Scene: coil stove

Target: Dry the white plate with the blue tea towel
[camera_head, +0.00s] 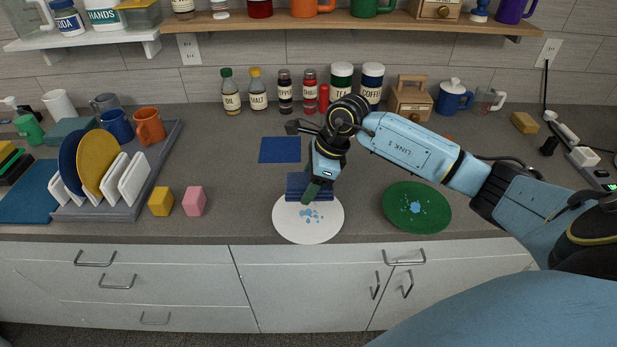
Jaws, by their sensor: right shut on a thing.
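The white plate (325,228) lies flat on the counter near its front edge. Several light blue wet-looking spots show on its middle. My right gripper (313,188) reaches down at the plate's back edge and is shut on a dark blue folded cloth (296,187), which looks like the blue tea towel. The cloth is at the plate's back rim, partly hidden by the gripper; I cannot tell whether it touches the plate. A flat blue square (280,150) lies on the counter behind. My left gripper is not in view.
A green plate (432,222) with similar blue spots lies at right, below my right forearm. Yellow (161,201) and pink (195,201) blocks stand left of the white plate. A dish rack (150,175) stands farther left. Bottles and canisters line the wall.

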